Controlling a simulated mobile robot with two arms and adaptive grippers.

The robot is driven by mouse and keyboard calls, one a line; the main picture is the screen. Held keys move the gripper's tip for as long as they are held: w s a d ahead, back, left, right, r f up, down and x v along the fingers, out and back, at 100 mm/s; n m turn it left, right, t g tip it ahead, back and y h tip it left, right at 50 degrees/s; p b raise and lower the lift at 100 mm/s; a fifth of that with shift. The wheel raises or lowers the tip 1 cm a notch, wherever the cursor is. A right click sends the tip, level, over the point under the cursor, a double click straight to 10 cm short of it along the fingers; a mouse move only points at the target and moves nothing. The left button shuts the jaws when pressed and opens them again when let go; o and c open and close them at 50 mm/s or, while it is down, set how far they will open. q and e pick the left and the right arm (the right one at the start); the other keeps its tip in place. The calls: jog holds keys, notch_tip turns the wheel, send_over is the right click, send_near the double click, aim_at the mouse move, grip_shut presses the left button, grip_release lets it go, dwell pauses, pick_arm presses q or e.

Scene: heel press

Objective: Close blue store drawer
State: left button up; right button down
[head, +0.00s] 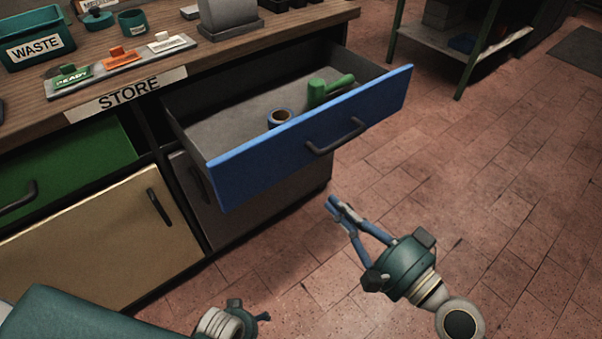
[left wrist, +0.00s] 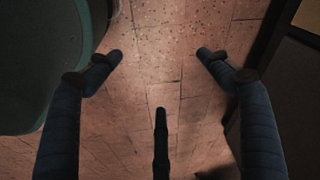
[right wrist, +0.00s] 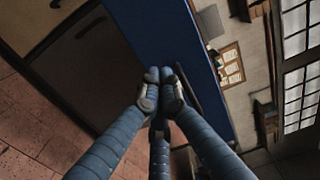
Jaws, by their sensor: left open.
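The blue store drawer (head: 300,145) is pulled out of the bench under the STORE label (head: 128,93). Its dark handle (head: 337,137) is on the front panel. Inside lie a green tool (head: 330,89) and a blue-rimmed roll (head: 281,117). My right gripper (head: 335,205) has its fingertips together, with nothing seen between them. It is in front of the drawer and looks apart from it. In the right wrist view the blue front (right wrist: 155,45) lies beyond the fingertips (right wrist: 160,75). My left gripper (left wrist: 159,55) is open and empty above the floor.
A green drawer (head: 70,165) and a cream cabinet door (head: 105,240) are to the left. The wooden benchtop (head: 290,25) holds a WASTE bin (head: 36,38) and a tray of labels (head: 125,65). A green-legged shelf (head: 455,50) stands back right. The tiled floor (head: 500,180) is clear.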

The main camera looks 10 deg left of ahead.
send_near(288, 159)
jog(key=p+x, duration=0.1)
jog(key=x, duration=0.4)
jog(key=shift+w+a, duration=0.2)
pick_arm(q)
jog(key=shift+s+a+f, duration=0.1)
jog(key=shift+s+f, duration=0.25)
jog(key=shift+f, duration=0.3)
jog(key=shift+s+f, duration=0.35)
jog(key=shift+f, duration=0.35)
jog(key=shift+s+a+f, duration=0.1)
jog(key=shift+s+f, duration=0.25)
jog(key=shift+f, duration=0.3)
pick_arm(e)
jog(key=shift+x, duration=0.75)
jog(key=shift+f, duration=0.1)
